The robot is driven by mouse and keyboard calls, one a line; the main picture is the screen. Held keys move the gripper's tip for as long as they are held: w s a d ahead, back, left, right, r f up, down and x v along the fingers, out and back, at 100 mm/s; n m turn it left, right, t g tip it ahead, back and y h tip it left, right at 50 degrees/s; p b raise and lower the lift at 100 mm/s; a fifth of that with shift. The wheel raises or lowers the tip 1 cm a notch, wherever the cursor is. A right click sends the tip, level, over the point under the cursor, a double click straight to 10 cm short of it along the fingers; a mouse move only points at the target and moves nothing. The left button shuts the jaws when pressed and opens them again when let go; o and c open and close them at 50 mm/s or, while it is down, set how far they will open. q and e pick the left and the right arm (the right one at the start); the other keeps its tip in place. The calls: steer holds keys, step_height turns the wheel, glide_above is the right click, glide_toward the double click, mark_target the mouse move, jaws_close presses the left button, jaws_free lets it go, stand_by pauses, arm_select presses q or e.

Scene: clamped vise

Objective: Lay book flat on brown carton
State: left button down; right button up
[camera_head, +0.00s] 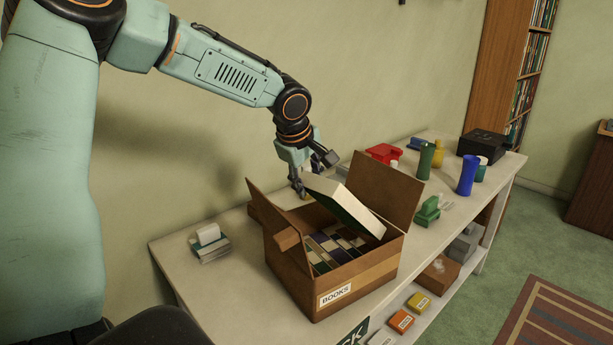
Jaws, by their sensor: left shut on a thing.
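A thick book (346,206) with a pale top face and a dark edge is tilted over the open brown carton (338,288), its lower right end down by the carton's raised flap. The carton has a "BOOKS" label on its front, and several dark and light books show inside. My left gripper (311,178) is shut on the book's upper left end, behind the carton. Its fingertips are partly hidden by the book. I cannot tell whether the book touches the carton. My right gripper is not in view.
The carton stands on a white bench (210,285). A small stack (209,243) lies to its left. To the right are a green stapler-like object (427,211), a blue cylinder (467,175), a green bottle (425,161), a red object (384,153) and a black box (482,144).

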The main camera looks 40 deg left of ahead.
arm_select(q)
steer(key=shift+w+f, duration=0.15)
steer(key=shift+f, duration=0.05)
steer(key=c, duration=1.2)
jaws_free()
steer(key=shift+w, duration=0.35)
steer(key=o, duration=0.4)
steer(key=shift+s+r, duration=0.35)
steer(key=shift+s, duration=0.15)
steer(key=shift+c, duration=0.2)
steer(key=shift+w+f, duration=0.3)
steer(key=shift+w, duration=0.05)
steer(key=shift+s+r, duration=0.25)
steer(key=shift+w+f, duration=0.15)
steer(key=shift+w, duration=0.05)
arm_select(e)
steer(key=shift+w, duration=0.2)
arm_select(q)
steer(key=shift+s, duration=0.15)
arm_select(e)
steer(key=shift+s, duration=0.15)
arm_select(q)
steer(key=shift+d, duration=0.1)
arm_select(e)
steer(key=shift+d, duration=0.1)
